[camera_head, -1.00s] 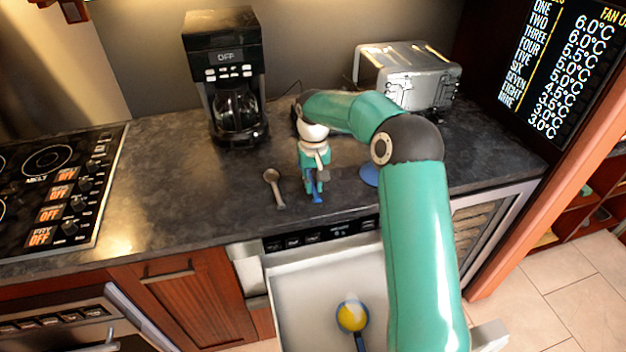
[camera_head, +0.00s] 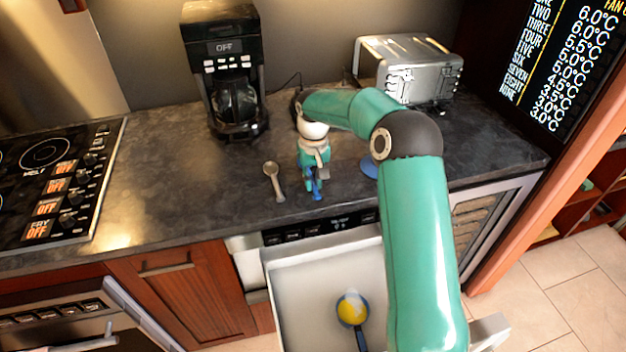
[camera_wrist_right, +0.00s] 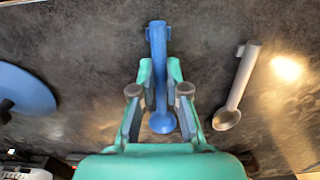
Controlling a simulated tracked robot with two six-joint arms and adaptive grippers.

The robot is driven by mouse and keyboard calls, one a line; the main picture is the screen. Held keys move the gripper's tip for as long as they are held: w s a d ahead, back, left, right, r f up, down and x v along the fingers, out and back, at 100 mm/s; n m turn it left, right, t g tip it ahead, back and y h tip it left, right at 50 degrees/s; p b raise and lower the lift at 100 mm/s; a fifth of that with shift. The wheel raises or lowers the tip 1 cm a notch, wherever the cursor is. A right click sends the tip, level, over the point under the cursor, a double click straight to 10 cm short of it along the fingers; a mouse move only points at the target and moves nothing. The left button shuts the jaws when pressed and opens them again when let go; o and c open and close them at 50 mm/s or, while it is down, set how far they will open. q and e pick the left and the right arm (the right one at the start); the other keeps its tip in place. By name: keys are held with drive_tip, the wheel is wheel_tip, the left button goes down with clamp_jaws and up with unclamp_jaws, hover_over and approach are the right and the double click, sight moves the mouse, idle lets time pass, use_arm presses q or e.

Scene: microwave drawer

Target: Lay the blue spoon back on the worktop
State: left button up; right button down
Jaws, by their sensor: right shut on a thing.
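The blue spoon (camera_wrist_right: 158,45) is between the fingers of my right gripper (camera_wrist_right: 158,90), which is shut on it. In the right wrist view its bowl (camera_wrist_right: 161,122) is towards the gripper's palm and the handle reaches away past the fingertips. In the head view my right gripper (camera_head: 312,180) points down at the worktop (camera_head: 190,190) near its front edge, with a bit of the blue spoon (camera_head: 317,195) showing at the fingers. I cannot tell if the spoon touches the worktop. My left gripper is not in view.
A grey spoon (camera_head: 273,180) lies just left of the gripper. A blue round thing (camera_head: 369,167) is to its right, partly behind my arm. The coffee maker (camera_head: 232,85) and toaster (camera_head: 408,70) stand behind. The open drawer (camera_head: 300,290) below holds a blue-handled pan (camera_head: 352,309) with something yellow.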

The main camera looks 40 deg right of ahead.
drive_tip(key=shift+f, duration=0.1)
drive_tip(key=c, duration=1.1)
unclamp_jaws()
wheel_tip(320, 180, up, 12)
